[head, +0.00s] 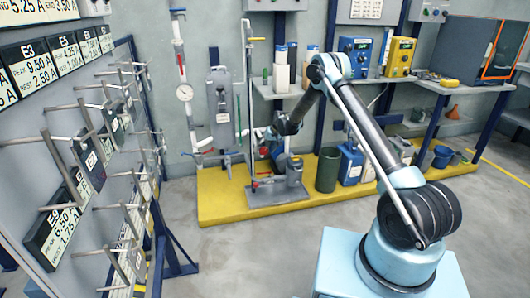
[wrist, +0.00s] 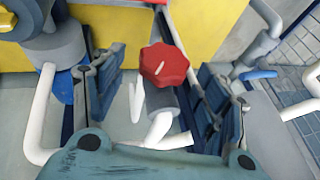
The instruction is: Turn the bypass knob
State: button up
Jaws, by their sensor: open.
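A red lobed knob (wrist: 165,65) with a pale line on its face shows in the wrist view. It sits on a grey collar joined to white piping, and I take it for the bypass knob. My gripper (wrist: 158,70) is open, with one finger to the left of the knob and one to the right. Gaps show on both sides of the knob; I cannot tell its depth relative to the fingertips. In the head view my gripper (head: 270,148) is at the upright stand on the yellow platform, and I cannot make out the knob clearly there.
White pipes and a blue lever (wrist: 260,74) lie right of the fingers in the wrist view. In the head view, the yellow platform (head: 222,208) also carries a dark green bin (head: 328,170). Pegged racks (head: 110,190) stand at the left. The floor in front is clear.

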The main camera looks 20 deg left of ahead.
jog(key=v, duration=0.9)
jog(key=shift+d, duration=0.1)
